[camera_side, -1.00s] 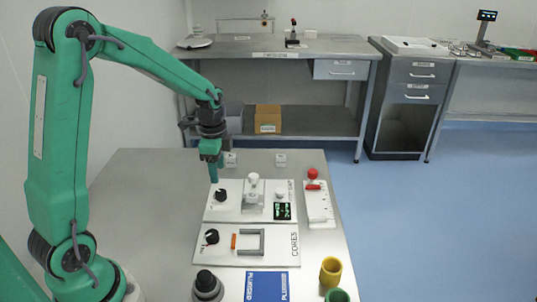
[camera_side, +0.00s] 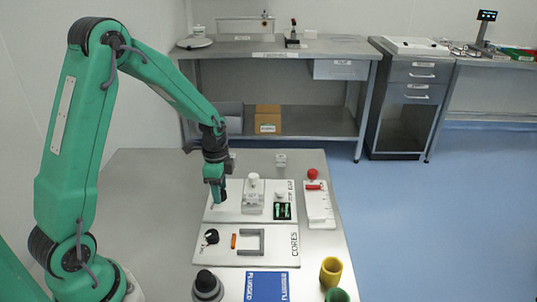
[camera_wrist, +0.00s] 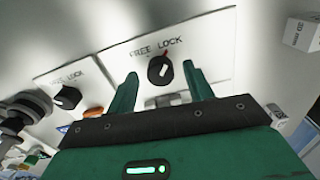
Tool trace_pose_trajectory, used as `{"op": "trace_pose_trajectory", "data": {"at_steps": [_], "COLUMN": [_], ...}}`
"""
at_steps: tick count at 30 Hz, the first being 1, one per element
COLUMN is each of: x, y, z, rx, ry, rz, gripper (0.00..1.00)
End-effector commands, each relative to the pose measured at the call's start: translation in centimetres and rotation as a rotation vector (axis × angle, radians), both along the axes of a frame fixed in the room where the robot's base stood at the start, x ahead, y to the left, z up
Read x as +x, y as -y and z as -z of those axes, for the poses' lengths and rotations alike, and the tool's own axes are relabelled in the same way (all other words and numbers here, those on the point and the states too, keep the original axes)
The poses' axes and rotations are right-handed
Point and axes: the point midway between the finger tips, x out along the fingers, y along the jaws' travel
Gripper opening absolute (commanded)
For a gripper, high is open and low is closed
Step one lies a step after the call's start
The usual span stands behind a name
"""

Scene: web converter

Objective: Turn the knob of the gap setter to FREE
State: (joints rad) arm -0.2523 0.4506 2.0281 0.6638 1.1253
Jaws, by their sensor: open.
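The gap setter appears to be the far white panel (camera_side: 236,214) in the side view; its edge label is hard to read. Its black round knob (camera_wrist: 160,70) shows in the wrist view under the words FREE and LOCK. A white mark is on the knob, and a red mark at its upper edge points up and slightly right, nearer LOCK. My gripper (camera_wrist: 160,74) is open, with one green finger on each side of the knob in that picture. Contact cannot be told. In the side view my gripper (camera_side: 219,203) hangs over the knob and hides it.
The nearer panel, marked CORES (camera_side: 269,259), has a similar black knob (camera_side: 211,237) and a grey frame. A white post (camera_side: 253,195) and a small dark display (camera_side: 283,211) stand right of my gripper. Yellow (camera_side: 330,272) and green cups stand at the front right.

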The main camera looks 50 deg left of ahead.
Motion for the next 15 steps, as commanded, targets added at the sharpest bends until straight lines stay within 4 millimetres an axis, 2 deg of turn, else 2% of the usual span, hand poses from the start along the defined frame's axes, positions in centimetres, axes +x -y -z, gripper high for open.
{"op": "trace_pose_trajectory", "data": {"at_steps": [11, 12, 15], "x": [0.0, 0.0, 0.01], "y": [0.0, 0.0, -0.01], "z": [0.61, 0.61, 0.6], "rx": [0.001, 0.001, 0.001], "ry": [0.001, 0.001, 0.001], "rz": [0.0, 0.0, 0.0], "gripper": [0.52, 0.5, 0.3]}}
